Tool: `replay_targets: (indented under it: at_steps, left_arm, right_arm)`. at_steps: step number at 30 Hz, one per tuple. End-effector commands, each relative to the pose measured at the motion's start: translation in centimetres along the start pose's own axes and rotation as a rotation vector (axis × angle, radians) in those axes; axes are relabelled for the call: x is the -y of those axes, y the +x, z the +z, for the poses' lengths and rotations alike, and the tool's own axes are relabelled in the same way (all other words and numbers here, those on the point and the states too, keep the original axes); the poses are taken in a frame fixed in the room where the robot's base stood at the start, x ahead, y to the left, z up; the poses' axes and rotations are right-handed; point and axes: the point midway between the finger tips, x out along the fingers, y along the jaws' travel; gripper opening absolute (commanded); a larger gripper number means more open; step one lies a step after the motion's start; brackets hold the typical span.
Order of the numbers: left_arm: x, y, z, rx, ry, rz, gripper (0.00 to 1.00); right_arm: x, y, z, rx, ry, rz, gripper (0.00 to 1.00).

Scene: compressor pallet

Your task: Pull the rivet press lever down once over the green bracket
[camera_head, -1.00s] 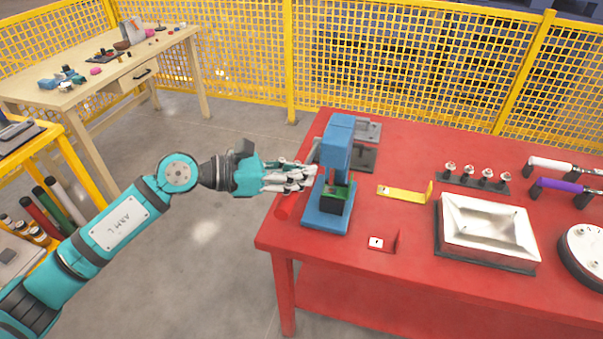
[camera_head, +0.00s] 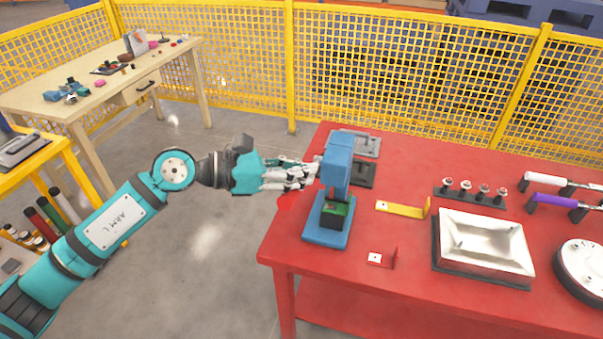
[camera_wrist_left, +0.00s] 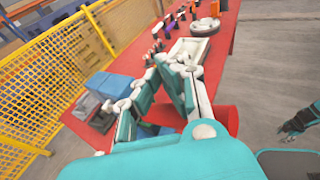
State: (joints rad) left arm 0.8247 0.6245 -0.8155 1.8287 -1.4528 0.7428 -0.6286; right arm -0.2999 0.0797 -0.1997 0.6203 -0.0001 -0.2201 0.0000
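The blue rivet press (camera_head: 338,165) stands near the left end of the red table. The green bracket (camera_head: 336,212) sits on a dark block at its base, under the press head. My left gripper (camera_head: 312,172) is level at the left side of the press, its fingertips close beside the press head. They hide most of the lever there; I cannot tell whether they touch it. In the left wrist view its fingers (camera_wrist_left: 160,72) converge toward their tips, and the gap is unclear. My right gripper (camera_wrist_left: 299,121) shows small at the right edge.
On the red table (camera_head: 300,247) are a yellow bracket (camera_head: 404,210), a small red bracket (camera_head: 382,258), a white tray (camera_head: 484,242) and a rack of several rivets (camera_head: 470,192). Grey plates (camera_head: 358,145) lie behind the press. Yellow mesh fencing (camera_head: 400,70) stands behind.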

Motion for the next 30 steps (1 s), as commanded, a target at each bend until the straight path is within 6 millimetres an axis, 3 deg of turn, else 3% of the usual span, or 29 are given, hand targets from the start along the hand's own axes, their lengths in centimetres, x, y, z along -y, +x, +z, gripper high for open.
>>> replay_targets:
  at_steps: [21,30]
  left_arm:
    - [0.1,-1.1,4.3,0.000,0.001,-0.001,0.00]
    - [0.0,-1.2,4.5,0.000,0.000,-0.001,0.00]
  right_arm:
    - [-0.1,-2.5,-0.2,0.000,0.000,0.000,0.33]
    - [-0.1,-2.5,-0.2,0.000,-0.001,0.000,0.33]
